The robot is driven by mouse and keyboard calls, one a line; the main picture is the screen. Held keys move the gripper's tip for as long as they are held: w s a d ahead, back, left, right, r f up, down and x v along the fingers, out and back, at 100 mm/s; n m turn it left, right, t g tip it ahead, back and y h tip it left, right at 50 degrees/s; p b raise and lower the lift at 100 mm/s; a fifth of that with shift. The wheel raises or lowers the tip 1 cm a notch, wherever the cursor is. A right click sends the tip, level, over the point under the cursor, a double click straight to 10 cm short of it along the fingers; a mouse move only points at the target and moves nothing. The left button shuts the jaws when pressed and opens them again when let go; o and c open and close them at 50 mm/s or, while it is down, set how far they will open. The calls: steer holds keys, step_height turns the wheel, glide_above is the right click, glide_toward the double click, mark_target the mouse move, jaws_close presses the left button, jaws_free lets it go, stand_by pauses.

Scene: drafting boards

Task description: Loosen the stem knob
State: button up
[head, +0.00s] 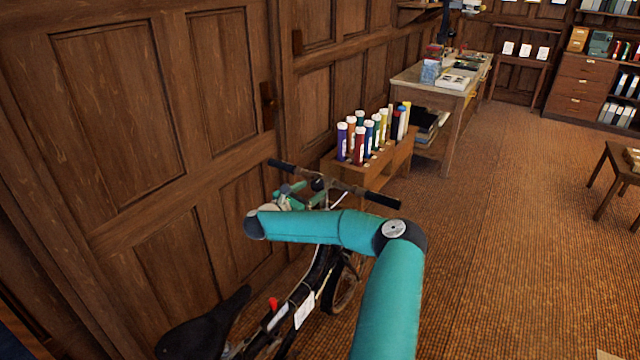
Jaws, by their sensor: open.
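A bicycle stands by the panelled wall, with its dark handlebar (350,187) crossing the middle of the head view and its black saddle (205,325) at the lower left. My teal arm reaches over the bicycle and bends back toward the middle of the handlebar. My gripper (318,184) is small and dark there, close to the stem area. It is open, and I cannot tell whether it touches anything. The stem knob cannot be made out apart from the gripper and wrist. My arm hides part of the frame and the stem's lower part.
A wooden rack (400,154) of coloured tubes stands just beyond the handlebar. A long table (413,78) with books and papers is behind it. The wall (110,130) is close on the left. Open carpet (510,220) lies to the right, with a low wooden table (622,167) at the edge.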

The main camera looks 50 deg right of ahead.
mark_target(322, 183)
steer(key=d, duration=0.6)
steer(key=shift+s+d, duration=0.15)
steer(key=c, duration=1)
steer(key=shift+o, duration=0.2)
